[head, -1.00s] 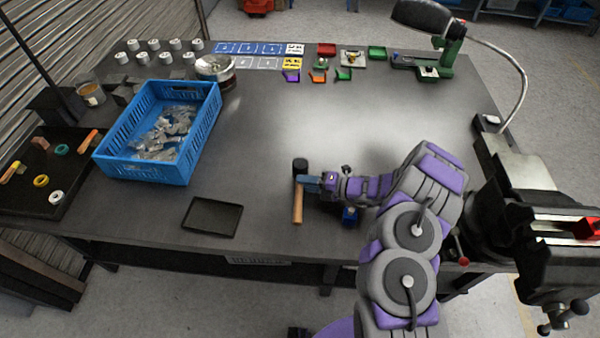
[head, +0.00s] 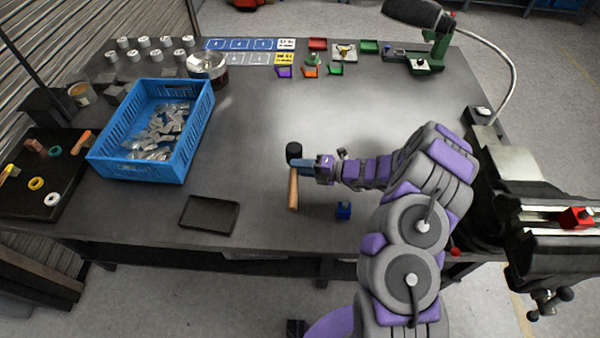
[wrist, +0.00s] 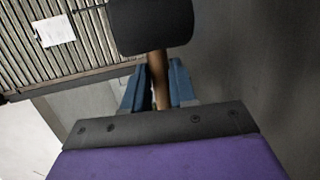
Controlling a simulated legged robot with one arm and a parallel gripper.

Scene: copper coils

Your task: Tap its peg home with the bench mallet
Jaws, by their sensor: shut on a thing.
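The mallet has a black head (head: 294,151) and a wooden handle (head: 293,190). My gripper (head: 303,168) is shut on the handle just below the head, over the front middle of the bench. In the wrist view, the black head (wrist: 150,25) is beyond my blue fingers (wrist: 158,88), with the handle between them. I cannot tell exactly how high the mallet is above the bench. A small blue block (head: 344,211) stands on the bench right of the handle, below my forearm in the picture. I cannot make out a peg clearly.
A black tray (head: 209,231) lies left of the mallet, and a blue crate (head: 104,160) of silvery parts stands farther left. A vise (head: 560,245) with a red block (head: 577,218) is at right. A green fixture (head: 428,68) stands at the back right.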

